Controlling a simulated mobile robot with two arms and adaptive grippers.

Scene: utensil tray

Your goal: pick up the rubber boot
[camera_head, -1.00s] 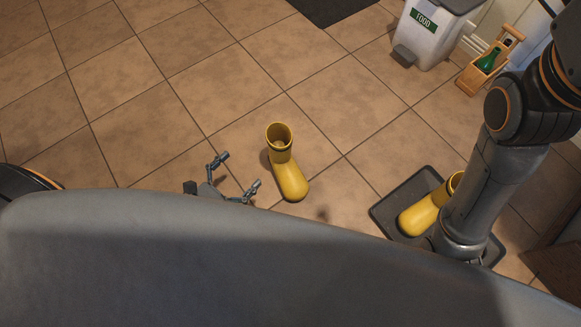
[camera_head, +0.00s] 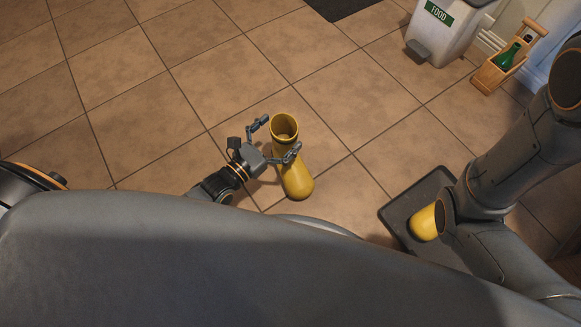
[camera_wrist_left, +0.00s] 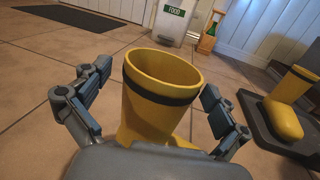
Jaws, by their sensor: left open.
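A yellow rubber boot (camera_head: 296,178) with a dark band below its rim stands upright on the tiled floor in the head view. My left gripper (camera_head: 276,138) is open at the boot's shaft, its two fingers on either side. In the left wrist view the boot (camera_wrist_left: 158,95) rises between the spread fingers, with gaps showing beside its upper shaft. A second yellow boot (camera_head: 424,222) is on a dark tray (camera_head: 394,213) at the right, mostly hidden by my right arm. It also shows in the left wrist view (camera_wrist_left: 284,118). My right gripper is not visible.
A white bin labelled FOOD (camera_head: 440,38) stands at the back right. A wooden caddy (camera_head: 492,76) with a green bottle is beside it. A dark mat (camera_head: 338,8) lies at the top. The floor left of the boot is clear.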

